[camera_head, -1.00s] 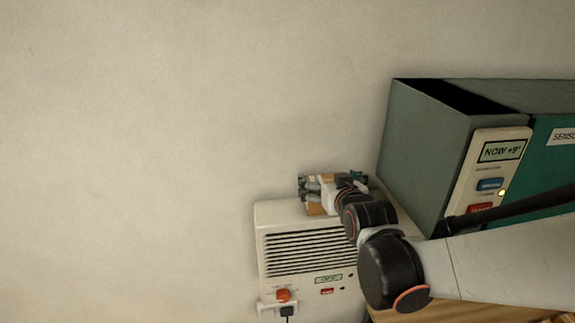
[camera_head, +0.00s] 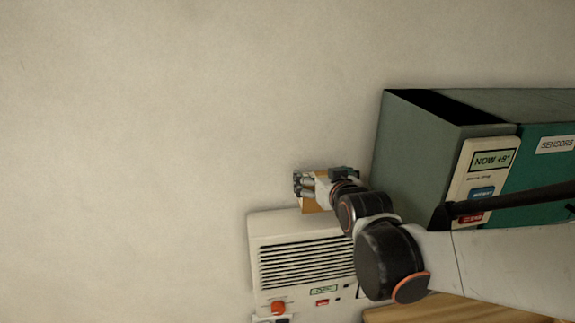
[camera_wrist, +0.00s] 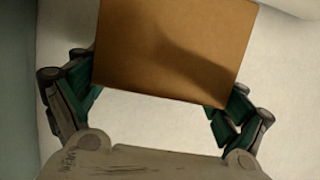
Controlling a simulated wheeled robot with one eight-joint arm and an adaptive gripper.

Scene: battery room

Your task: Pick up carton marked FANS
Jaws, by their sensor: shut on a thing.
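A brown carton (camera_wrist: 168,50) fills the upper middle of the wrist view, between my fingers. No marking shows on its visible face, so I cannot read whether it says FANS. My gripper (camera_wrist: 160,92) is shut on the carton, with a green-and-grey finger at each side of it. In the head view a small part of the carton (camera_head: 312,206) shows below my gripper (camera_head: 308,187), just above the top of a white vented unit; the rest is hidden by the gripper. I cannot tell whether a gap lies between the carton and the unit.
The white vented unit (camera_head: 300,262) with an orange knob stands against the pale wall (camera_head: 150,120). A grey-green cabinet (camera_head: 415,150) with a display panel, and a label reading SENSORS, is close on the right. A wooden surface (camera_head: 440,310) lies below. The wall area at left is clear.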

